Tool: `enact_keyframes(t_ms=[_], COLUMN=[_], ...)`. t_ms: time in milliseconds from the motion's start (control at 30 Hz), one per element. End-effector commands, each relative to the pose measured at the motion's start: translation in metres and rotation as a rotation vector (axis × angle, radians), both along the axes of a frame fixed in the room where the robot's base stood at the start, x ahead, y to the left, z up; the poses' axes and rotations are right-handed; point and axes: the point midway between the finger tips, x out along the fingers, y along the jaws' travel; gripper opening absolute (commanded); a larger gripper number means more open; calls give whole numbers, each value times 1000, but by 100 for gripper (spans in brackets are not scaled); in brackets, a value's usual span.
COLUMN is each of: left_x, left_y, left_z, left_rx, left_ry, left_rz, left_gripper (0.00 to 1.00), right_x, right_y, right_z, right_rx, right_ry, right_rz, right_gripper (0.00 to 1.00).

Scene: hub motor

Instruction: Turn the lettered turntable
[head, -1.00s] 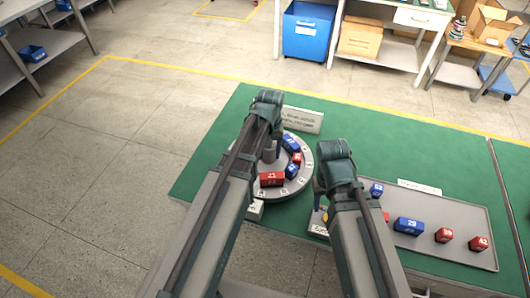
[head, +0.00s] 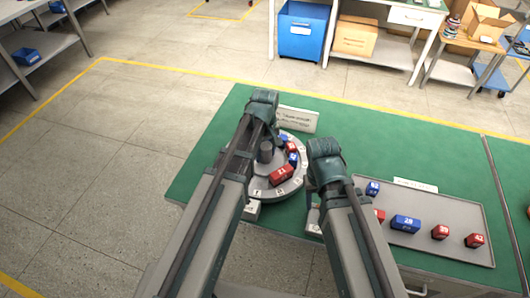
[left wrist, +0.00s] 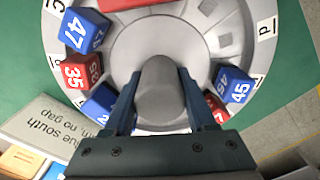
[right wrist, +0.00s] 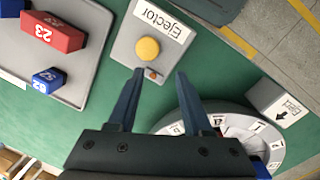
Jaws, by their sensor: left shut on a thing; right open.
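The grey turntable (head: 258,184) carries red and blue numbered blocks around its lettered rim (left wrist: 264,35). My left gripper (left wrist: 158,84) is shut on the grey central knob (left wrist: 157,98), which also shows in the head view (head: 265,153). Blue block 47 (left wrist: 80,28), red block 35 (left wrist: 75,70) and blue block 45 (left wrist: 235,88) sit on the disc. Red block 21 (head: 282,173) is on its near side. My right gripper (right wrist: 159,76) is open and empty near the Ejector box (right wrist: 125,50) with its yellow button (right wrist: 148,49). In the head view its fingers are hidden.
A grey tray (head: 455,252) at right holds several numbered blocks, including blue 29 (head: 405,224). A small box with an arrow label (right wrist: 283,104) stands beside the disc. A text placard (head: 298,120) stands behind it. Green mat at the far right back is clear.

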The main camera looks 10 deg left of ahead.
Motion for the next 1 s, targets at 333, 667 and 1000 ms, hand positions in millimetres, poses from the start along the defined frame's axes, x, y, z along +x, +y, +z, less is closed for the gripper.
enact_keyframes(t_ms=[333,667,1000], left_x=[0,0,-1], left_y=[0,0,0], left_z=[0,0,0], left_rx=[0,0,0], left_ry=[0,0,0], left_rz=[174,339,508], left_gripper=[0,0,0], right_x=[0,0,0], right_y=[0,0,0], right_z=[0,0,0], right_rx=[0,0,0], right_ry=[0,0,0], right_rz=[0,0,0], right_gripper=[50,50,50])
